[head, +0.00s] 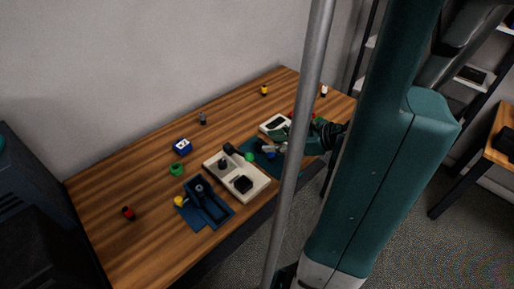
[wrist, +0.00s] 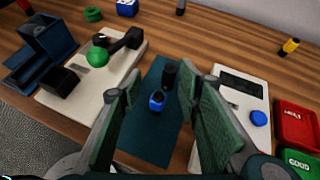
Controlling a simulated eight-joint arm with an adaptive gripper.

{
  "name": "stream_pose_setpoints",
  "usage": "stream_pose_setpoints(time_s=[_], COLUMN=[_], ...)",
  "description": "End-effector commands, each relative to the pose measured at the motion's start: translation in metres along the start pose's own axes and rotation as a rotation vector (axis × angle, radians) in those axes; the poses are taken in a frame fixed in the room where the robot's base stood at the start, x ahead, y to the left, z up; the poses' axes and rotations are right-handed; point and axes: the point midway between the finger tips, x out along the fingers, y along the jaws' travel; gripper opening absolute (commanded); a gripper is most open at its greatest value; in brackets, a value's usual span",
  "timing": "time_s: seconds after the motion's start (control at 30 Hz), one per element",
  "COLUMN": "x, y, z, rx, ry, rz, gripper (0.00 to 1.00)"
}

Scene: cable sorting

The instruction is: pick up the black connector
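A short black cylindrical connector (wrist: 170,74) stands or lies on the dark teal mat (wrist: 152,135), between my fingers in the wrist view; I cannot tell whether it touches the blue ring-ended piece (wrist: 157,101) just nearer the camera. My gripper (wrist: 162,85) is open over the mat, its green-padded fingers on either side of both pieces with gaps visible. In the head view my gripper (head: 268,148) is over the mat, and its links largely hide the black connector there.
A white fixture (wrist: 60,98) with black parts and a green ball is left of the mat. A white device (wrist: 240,92) and red and green bins (wrist: 297,130) are right. A blue holder (head: 207,207) and several small connectors are spread on the wooden table (head: 110,185).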

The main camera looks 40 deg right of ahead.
Motion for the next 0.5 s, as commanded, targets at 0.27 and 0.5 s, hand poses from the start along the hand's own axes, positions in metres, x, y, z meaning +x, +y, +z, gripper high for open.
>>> stream_pose_setpoints(time_s=[0.27,0.5], x=[-0.017,-0.023], y=[-0.007,-0.009], z=[-0.015,-0.017], rx=[0.081,0.100], ry=[-0.116,-0.147], rz=[-0.049,-0.060], gripper=[0.34,0.34])
